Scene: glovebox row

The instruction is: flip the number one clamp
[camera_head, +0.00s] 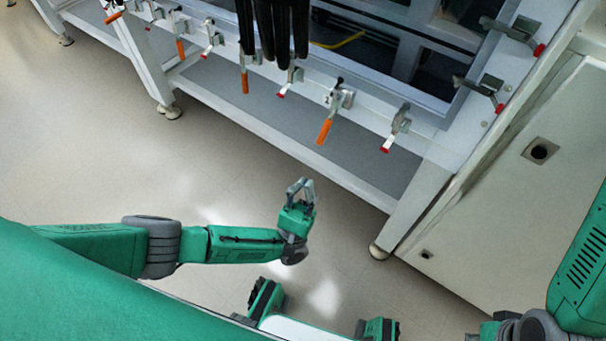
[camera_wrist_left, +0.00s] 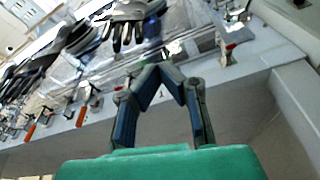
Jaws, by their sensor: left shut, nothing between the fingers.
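A row of toggle clamps runs along the front edge of the glovebox frame, some with orange handles and some with red tips. They include an orange-handled clamp (camera_head: 325,132), a red-tipped clamp (camera_head: 389,147) to its right and another orange-handled clamp (camera_head: 245,84) farther left. My left gripper (camera_head: 300,186) is shut and empty, below and apart from the clamps. In the left wrist view its fingers (camera_wrist_left: 172,78) point towards the frame, with an orange-handled clamp (camera_wrist_left: 82,115) to their left.
Black gloves (camera_head: 278,35) hang over the frame among the clamps. Two more red-tipped clamps (camera_head: 497,106) (camera_head: 537,48) sit on the right side of the frame. A white cabinet (camera_head: 515,190) stands at the right. The floor (camera_head: 110,150) in front is clear.

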